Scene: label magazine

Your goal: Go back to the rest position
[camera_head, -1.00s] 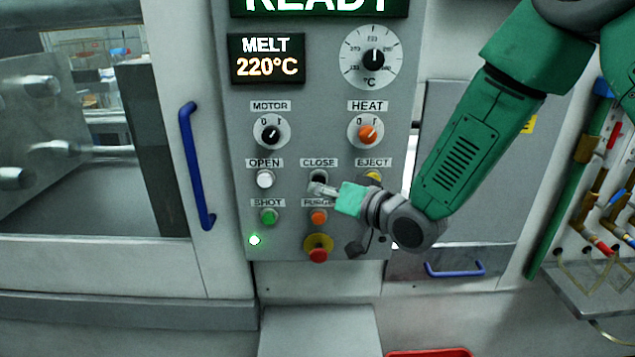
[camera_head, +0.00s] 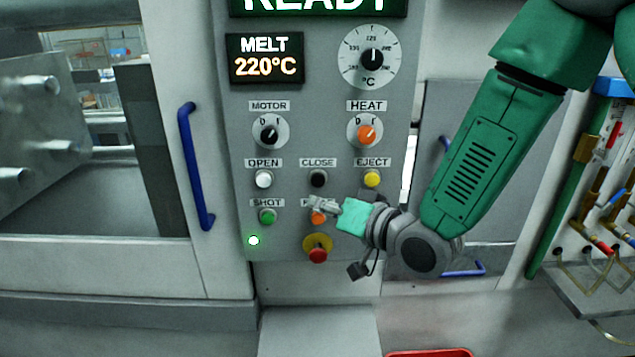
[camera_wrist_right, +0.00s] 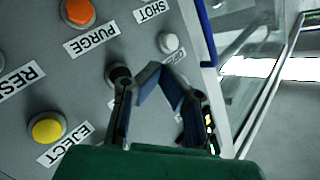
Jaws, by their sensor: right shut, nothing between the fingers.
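My right gripper (camera_head: 318,206) is in front of the control panel (camera_head: 288,290), over the PURGE button (camera_head: 318,218), and partly hides that button and its label. Its fingers are shut with nothing between them; in the right wrist view the fingertips (camera_wrist_right: 158,70) meet. I cannot tell how far the tips are from the panel. The black CLOSE button (camera_head: 318,178) and the yellow EJECT button (camera_head: 372,178) show uncovered above the gripper. My left gripper is not in view.
A red emergency button (camera_head: 317,255) sticks out below the gripper. A blue door handle (camera_head: 196,165) is at the left. Hoses and valves (camera_head: 605,190) hang at the far right. A red tray edge (camera_head: 430,353) shows at the bottom.

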